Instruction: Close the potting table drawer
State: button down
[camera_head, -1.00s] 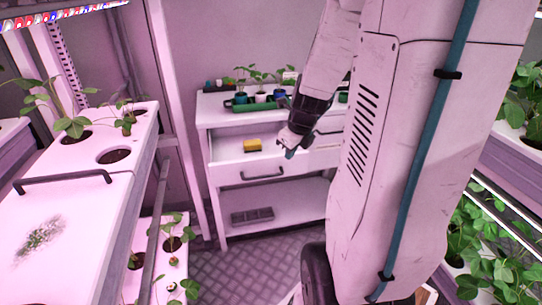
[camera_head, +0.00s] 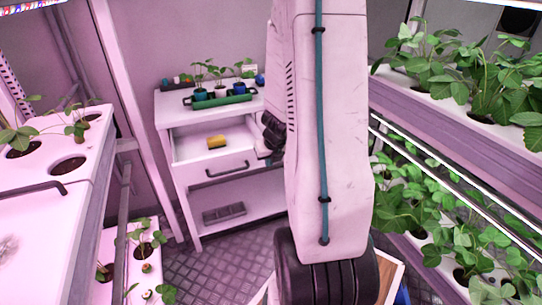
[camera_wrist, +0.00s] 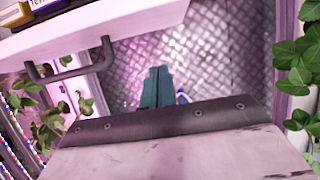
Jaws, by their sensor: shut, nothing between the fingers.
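The white potting table (camera_head: 181,185) stands against the back wall in the head view. Its drawer (camera_head: 213,176) is pulled open, with a yellow item (camera_head: 217,142) lying inside. The drawer's dark bar handle (camera_head: 228,169) is on the front panel, and it also shows at upper left in the wrist view (camera_wrist: 70,73). My gripper (camera_wrist: 157,82) shows in the wrist view as teal fingers pressed together, empty. It is right of the handle and apart from it, with floor behind. In the head view my arm hides the fingertips near the drawer's right end.
Potted seedlings stand in a green tray (camera_head: 222,102) on the tabletop. A dark tray (camera_head: 223,213) lies on the lower shelf. Planted racks line the left (camera_head: 100,190) and right (camera_head: 440,125), with leaves close at the right in the wrist view. Patterned floor (camera_head: 215,260) is clear before the table.

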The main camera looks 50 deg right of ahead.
aim_at(263, 164)
jog(key=shift+w+d+f, duration=0.25)
jog(key=shift+w+d, duration=0.15)
jog(key=shift+w, duration=0.25)
jog(key=shift+w+d+f, duration=0.25)
jog(key=shift+w+d, duration=0.15)
jog(key=shift+w, duration=0.2)
jog(key=shift+w+d+f, duration=0.25)
jog(key=shift+w+d, duration=0.15)
jog(key=shift+w, duration=0.25)
jog(key=shift+d, duration=0.1)
